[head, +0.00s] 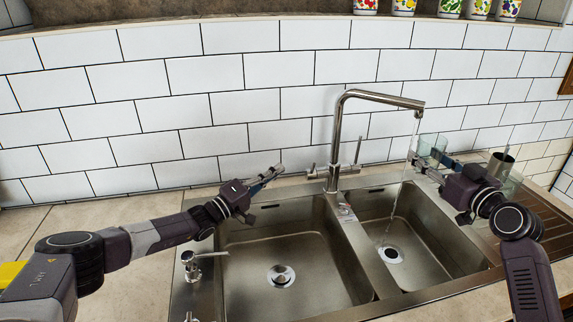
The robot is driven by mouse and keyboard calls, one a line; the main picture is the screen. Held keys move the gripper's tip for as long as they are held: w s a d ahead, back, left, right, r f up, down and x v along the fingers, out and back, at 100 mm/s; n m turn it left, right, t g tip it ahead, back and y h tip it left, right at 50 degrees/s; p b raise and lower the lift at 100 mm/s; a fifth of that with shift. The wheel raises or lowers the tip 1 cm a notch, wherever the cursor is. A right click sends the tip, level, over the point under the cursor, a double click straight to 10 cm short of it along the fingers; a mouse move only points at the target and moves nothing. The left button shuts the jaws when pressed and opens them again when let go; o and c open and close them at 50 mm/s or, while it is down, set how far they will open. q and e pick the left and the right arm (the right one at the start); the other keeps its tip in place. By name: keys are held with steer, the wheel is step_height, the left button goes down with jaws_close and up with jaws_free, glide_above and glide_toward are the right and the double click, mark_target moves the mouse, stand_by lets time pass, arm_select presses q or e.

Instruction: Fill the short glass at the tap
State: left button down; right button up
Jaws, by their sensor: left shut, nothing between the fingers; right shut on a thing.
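The tall metal tap (338,135) stands behind the sink, with its spout (385,99) reaching right. A thin stream of water (404,172) runs from the spout into the right basin (440,262). My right gripper (432,164) is shut on a clear glass (431,147), just right of the stream. The stream seems to pass beside the glass; its water level cannot be made out.
The left basin (285,245) is empty. A soap dispenser (192,264) stands at its left edge. A metal cup (498,165) and clear glassware (511,183) stand on the right, behind my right wrist. Patterned cups (450,8) line the ledge above the tiles.

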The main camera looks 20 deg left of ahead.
steer(key=shift+r, duration=0.1)
arm_select(q)
steer(key=shift+s+a+f, duration=0.1)
steer(key=shift+s+a, duration=0.05)
steer(key=shift+s, duration=0.15)
arm_select(e)
steer(key=x, duration=0.7)
steer(key=shift+w, duration=0.15)
steer(key=shift+r, duration=0.15)
steer(key=shift+a, duration=0.1)
stand_by(1.4)
steer(key=v, duration=0.7)
steer(key=shift+s+d, duration=0.2)
steer(key=shift+s, duration=0.05)
steer(key=shift+w+a+f, duration=0.1)
steer(key=shift+f, duration=0.1)
arm_select(q)
steer(key=shift+f, duration=0.1)
arm_select(e)
steer(key=shift+f, duration=0.1)
